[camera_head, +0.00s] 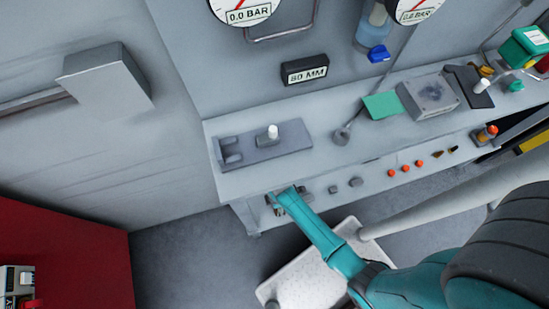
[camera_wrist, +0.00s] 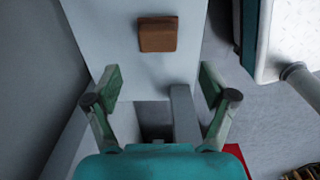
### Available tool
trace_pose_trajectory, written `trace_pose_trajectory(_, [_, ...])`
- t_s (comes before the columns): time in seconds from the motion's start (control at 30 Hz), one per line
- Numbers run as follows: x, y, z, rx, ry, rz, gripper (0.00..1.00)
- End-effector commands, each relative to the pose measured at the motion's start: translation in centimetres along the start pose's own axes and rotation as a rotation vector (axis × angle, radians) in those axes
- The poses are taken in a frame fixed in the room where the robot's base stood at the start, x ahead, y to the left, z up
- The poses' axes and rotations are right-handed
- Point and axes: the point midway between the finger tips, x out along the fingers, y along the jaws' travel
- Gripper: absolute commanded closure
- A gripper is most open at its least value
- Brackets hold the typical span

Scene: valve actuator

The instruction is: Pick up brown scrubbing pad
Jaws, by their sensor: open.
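The brown scrubbing pad (camera_wrist: 158,34) is a small rounded square block on a pale grey surface, near the top middle of the wrist view. My gripper (camera_wrist: 155,82) is open and empty, with its two green fingers apart. In the wrist view the pad lies beyond the fingertips, roughly centred between them, and is not touched. In the head view my gripper (camera_head: 283,199) is at the front left of the bench, and I cannot make out the pad there.
The grey bench (camera_head: 225,187) carries a grey plate with a white knob (camera_head: 272,132), a green pad (camera_head: 382,106) and a grey block (camera_head: 428,97). Orange buttons (camera_head: 405,168) line its front. A wall box (camera_head: 105,78) is at left, a red cabinet (camera_head: 75,245) at lower left.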

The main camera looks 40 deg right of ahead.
Motion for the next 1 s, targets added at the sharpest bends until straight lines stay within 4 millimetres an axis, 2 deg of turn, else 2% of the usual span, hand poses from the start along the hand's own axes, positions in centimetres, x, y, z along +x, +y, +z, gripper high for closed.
trace_pose_trajectory(0.13, [1.9,0.1,0.0,0.001,0.0,0.0,0.17])
trace_pose_trajectory(0.43, [3.8,0.1,0.2,0.003,0.0,0.001,0.17])
trace_pose_trajectory(0.7, [7.0,0.3,0.6,0.002,0.001,0.001,0.17])
trace_pose_trajectory(1.0, [8.0,0.3,0.6,0.002,0.001,0.003,0.17])
